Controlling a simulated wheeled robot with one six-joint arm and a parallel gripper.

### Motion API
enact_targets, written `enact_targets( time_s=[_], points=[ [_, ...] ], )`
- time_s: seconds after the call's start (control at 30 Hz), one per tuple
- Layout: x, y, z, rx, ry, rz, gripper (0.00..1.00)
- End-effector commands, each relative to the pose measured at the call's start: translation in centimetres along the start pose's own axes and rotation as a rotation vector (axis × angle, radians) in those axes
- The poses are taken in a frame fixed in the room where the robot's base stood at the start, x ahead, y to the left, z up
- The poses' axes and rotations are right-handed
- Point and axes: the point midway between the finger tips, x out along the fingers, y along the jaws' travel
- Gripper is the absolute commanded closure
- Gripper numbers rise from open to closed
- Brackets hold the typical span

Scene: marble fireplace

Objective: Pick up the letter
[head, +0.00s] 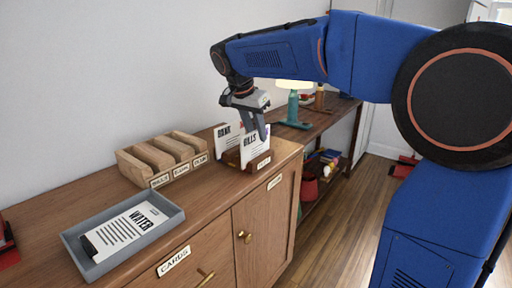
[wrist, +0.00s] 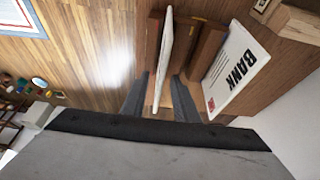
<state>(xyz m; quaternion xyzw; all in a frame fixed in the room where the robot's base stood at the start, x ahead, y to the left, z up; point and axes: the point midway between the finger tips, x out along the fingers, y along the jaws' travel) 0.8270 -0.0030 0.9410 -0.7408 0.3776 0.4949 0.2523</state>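A white letter marked BILLS (head: 250,150) stands upright in a wooden holder (head: 263,161) on the sideboard. In the wrist view this letter (wrist: 164,50) shows nearly edge-on. A second letter, marked BANK (head: 224,138), leans behind it; it also shows on the right of the wrist view (wrist: 238,68). A third letter, marked WATER (head: 128,228), lies flat in a grey tray (head: 140,246). My gripper (head: 258,135) points down at the holder. Its fingers (wrist: 160,95) are apart, with the BILLS letter's edge in line with the gap. Contact cannot be told.
A wooden sorter (head: 158,160) with several labelled slots stands left of the holder. The sideboard top (head: 100,188) is bare between sorter and tray. Beyond it, a lower shelf table (head: 335,107) carries a lit teal lamp (head: 294,105). The floor (head: 345,205) at right is open.

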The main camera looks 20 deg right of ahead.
Motion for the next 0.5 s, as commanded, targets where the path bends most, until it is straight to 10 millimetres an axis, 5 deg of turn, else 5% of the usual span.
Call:
enact_targets(
  time_s=[0.5],
  points=[
    [0.41,-0.02,0.18,0.000,0.000,0.000,0.73]
  ],
)
